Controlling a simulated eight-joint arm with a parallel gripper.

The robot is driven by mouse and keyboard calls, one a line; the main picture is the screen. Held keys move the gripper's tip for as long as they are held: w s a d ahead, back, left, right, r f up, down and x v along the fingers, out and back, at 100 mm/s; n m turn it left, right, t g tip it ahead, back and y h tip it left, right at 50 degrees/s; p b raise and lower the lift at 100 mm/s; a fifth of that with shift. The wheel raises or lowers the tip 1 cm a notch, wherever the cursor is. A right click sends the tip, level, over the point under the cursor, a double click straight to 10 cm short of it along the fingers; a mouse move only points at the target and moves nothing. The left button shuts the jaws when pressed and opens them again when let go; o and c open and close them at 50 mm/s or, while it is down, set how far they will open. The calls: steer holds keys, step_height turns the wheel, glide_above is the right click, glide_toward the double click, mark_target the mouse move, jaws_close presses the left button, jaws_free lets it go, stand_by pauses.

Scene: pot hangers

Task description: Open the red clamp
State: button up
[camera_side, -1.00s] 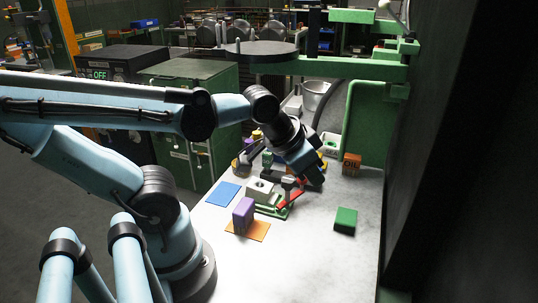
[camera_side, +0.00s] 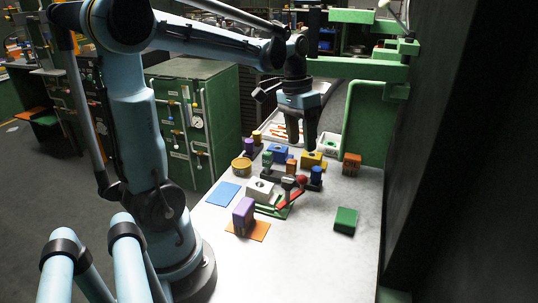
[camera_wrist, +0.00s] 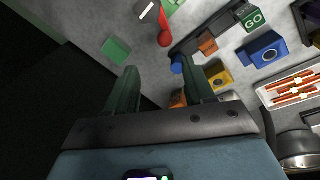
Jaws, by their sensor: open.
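The red clamp has a red lever (camera_side: 286,200) slanting over a green base on the table, with a red round knob (camera_side: 302,181) near its upper end. In the wrist view the red handle (camera_wrist: 164,30) is at the top, beyond the fingertips, and the rest of the clamp is mostly cut off by the frame edge. My gripper (camera_side: 302,143) points down, raised above and behind the clamp. Its two fingers are apart with nothing held, as the wrist view also shows (camera_wrist: 158,70). It does not touch the clamp.
A white block (camera_side: 260,188) sits against the clamp's green base. A purple block (camera_side: 243,213) stands in front. The table's right front is clear around a green block (camera_side: 345,220).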

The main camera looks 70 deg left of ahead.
mark_target(299, 177)
steer(key=f, duration=0.8)
steer(key=d+f, duration=0.1)
steer(key=f, duration=0.3)
steer(key=shift+w, duration=0.3)
jaws_close()
steer(key=shift+s+a+n, duration=0.2)
steer(key=shift+a+n, duration=0.2)
steer(key=shift+n, duration=0.7)
jaws_free()
steer(key=shift+r, duration=0.1)
